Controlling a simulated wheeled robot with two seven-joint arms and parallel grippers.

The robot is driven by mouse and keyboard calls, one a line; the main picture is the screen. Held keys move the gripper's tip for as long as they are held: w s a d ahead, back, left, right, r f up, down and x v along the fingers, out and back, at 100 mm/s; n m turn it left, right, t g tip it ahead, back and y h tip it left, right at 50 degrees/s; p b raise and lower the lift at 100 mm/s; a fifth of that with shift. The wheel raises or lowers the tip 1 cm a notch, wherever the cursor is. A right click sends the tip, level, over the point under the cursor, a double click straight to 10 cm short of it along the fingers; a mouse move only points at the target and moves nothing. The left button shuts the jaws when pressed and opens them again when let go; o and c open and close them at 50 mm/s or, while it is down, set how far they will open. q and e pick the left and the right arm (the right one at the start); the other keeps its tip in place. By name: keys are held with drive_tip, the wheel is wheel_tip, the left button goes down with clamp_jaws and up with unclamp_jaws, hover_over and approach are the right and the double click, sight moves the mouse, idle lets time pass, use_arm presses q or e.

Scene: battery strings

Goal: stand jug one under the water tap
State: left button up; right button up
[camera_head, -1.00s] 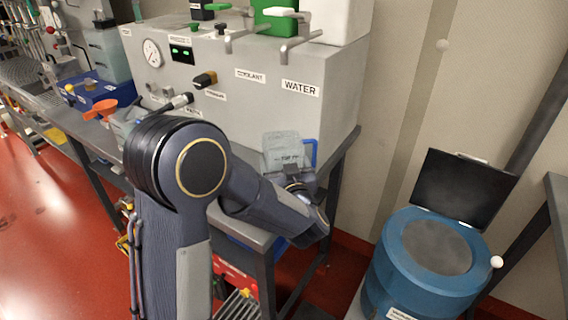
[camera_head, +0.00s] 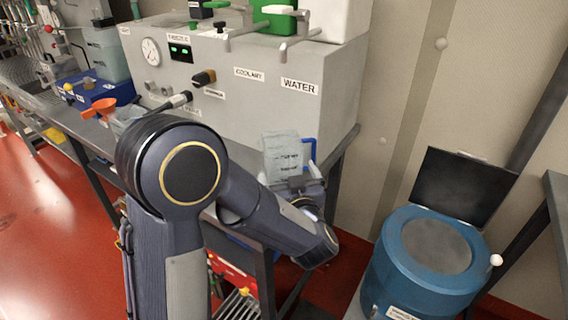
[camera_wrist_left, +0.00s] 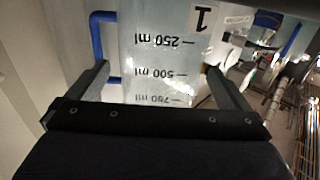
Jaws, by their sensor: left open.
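Jug one (camera_head: 283,152) is a translucent jug with a blue handle (camera_head: 310,150). It stands upright at the right end of the bench, in front of the grey machine and below the water tap (camera_head: 290,47); its base is hidden by my arm. In the left wrist view jug one (camera_wrist_left: 160,50) shows a "1" and upside-down ml marks. My left gripper (camera_head: 298,181) is open at the jug's near side. In the wrist view its fingers (camera_wrist_left: 158,70) lie either side of the jug, the left one near the handle. My right gripper is out of view.
The machine (camera_head: 230,90) carries a gauge, a coolant tap (camera_head: 228,38) and a "WATER" label. An orange funnel (camera_head: 100,108) and a blue box (camera_head: 92,88) are on the bench to the left. A blue drum (camera_head: 425,265) with its lid raised stands on the floor at right.

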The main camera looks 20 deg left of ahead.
use_arm(q)
drive_tip(key=s+d+r+m+g+h, duration=0.1)
drive_tip(key=s+d+m+h, duration=0.15)
drive_tip(key=s+h, duration=0.35)
drive_tip(key=s+d+r+m+h, duration=0.1)
drive_tip(key=s+d+h, duration=0.25)
drive_tip(key=h, duration=0.45)
drive_tip(key=s+a+f+m+g, duration=0.1)
drive_tip(key=s+f+g, duration=0.2)
drive_tip(key=s, duration=0.6)
drive_tip(key=s+a+f+m+g, duration=0.1)
drive_tip(key=s+a+f+g, duration=0.1)
drive_tip(key=s, duration=0.7)
drive_tip(key=f+g, duration=0.1)
drive_tip(key=g, duration=0.1)
drive_tip(key=shift+f+g+h, duration=0.3)
drive_tip(key=shift+f+g, duration=0.1)
drive_tip(key=shift+r, duration=0.15)
wheel_tip(320, 180, up, 8)
drive_tip(key=p, duration=0.8)
